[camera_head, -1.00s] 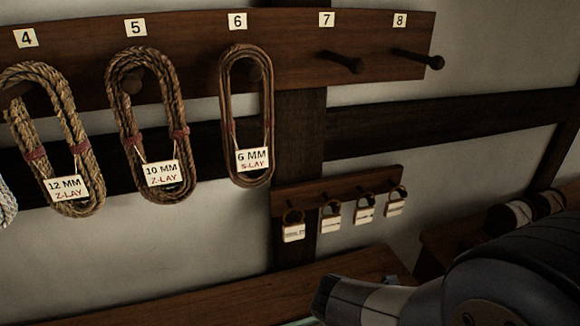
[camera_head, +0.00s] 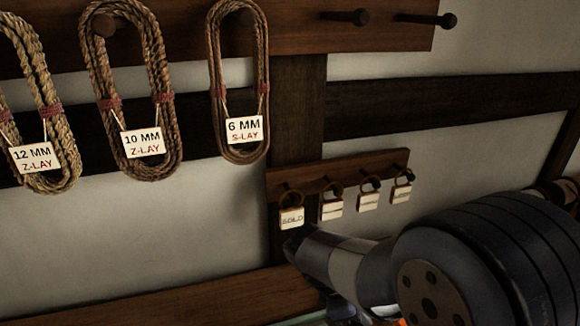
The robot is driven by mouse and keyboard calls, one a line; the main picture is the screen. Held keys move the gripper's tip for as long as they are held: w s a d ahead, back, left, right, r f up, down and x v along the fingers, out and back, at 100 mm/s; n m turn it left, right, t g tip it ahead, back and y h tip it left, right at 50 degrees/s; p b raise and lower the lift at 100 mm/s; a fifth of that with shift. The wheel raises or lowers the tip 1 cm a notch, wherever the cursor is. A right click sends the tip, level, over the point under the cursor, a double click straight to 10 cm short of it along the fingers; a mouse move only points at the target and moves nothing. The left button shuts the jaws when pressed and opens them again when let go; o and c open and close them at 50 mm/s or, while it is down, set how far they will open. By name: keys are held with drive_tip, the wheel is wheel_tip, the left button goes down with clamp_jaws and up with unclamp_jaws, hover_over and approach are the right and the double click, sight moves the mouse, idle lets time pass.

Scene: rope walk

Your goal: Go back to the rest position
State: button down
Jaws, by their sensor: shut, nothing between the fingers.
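Part of my arm (camera_head: 440,270) fills the lower right of the head view, with a large dark round joint and a grey link reaching left. I make out no gripper fingers in this view. The dark end of the link appears just below the small tag marked SOLD (camera_head: 292,217); I cannot tell the gap between them.
Rope coils hang on the upper peg rail (camera_head: 300,38): 12 MM (camera_head: 45,110), 10 MM (camera_head: 125,100) and 6 MM (camera_head: 211,80). Two pegs at right are bare. A small rack (camera_head: 335,168) carries several tags. A wooden ledge (camera_head: 190,305) runs below.

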drive_tip(key=shift+p+v, duration=0.3)
drive_tip(key=shift+v, duration=0.95)
drive_tip(key=shift+f, duration=0.1)
